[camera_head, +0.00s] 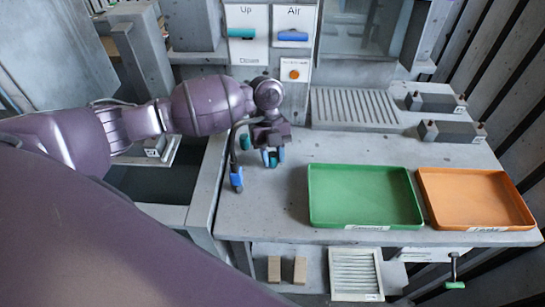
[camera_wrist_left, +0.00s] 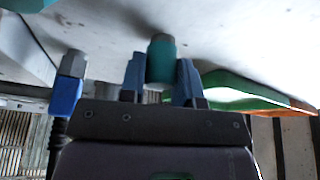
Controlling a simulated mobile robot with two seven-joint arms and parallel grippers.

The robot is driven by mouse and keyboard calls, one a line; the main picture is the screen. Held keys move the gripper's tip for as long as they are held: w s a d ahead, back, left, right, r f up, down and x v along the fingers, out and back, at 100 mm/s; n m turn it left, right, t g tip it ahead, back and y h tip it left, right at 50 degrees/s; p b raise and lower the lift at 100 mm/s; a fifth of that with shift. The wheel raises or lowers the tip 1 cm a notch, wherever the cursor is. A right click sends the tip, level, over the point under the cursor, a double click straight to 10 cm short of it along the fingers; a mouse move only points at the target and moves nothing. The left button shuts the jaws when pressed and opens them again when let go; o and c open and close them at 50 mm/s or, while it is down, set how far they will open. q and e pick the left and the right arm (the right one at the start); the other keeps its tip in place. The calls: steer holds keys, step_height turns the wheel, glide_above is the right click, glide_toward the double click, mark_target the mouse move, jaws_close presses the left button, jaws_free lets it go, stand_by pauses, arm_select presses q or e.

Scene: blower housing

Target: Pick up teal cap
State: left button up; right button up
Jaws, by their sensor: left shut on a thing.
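The teal cap (camera_wrist_left: 161,58) is a short teal cylinder with a grey end, between the two blue fingers of my left gripper (camera_wrist_left: 160,82) in the left wrist view. In the head view the left gripper (camera_head: 273,157) points down at the left part of the grey bench, and a bit of the teal cap (camera_head: 272,160) shows between its fingers. The gripper is shut on the cap. I cannot tell whether the cap touches the bench top. My right gripper is not in view.
A blue-ended nozzle on a hose (camera_head: 236,179) hangs just left of the gripper. A green tray (camera_head: 365,222) and an orange tray (camera_head: 478,175) lie to the right on the bench (camera_head: 290,205). Two dark blocks (camera_head: 450,131) sit at the back right. A panel with switches (camera_head: 293,36) stands behind.

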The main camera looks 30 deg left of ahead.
mark_target(272, 154)
arm_select(q)
step_height(272, 154, up, 8)
steer(key=shift+f, duration=0.25)
steer(key=s+a, duration=0.2)
steer(key=a, duration=0.3)
steer(key=s+a, duration=0.3)
steer(key=a, duration=0.2)
steer(key=s+a, duration=0.2)
steer(key=a, duration=0.4)
steer(key=shift+s+f, duration=0.25)
steer(key=shift+s, duration=0.15)
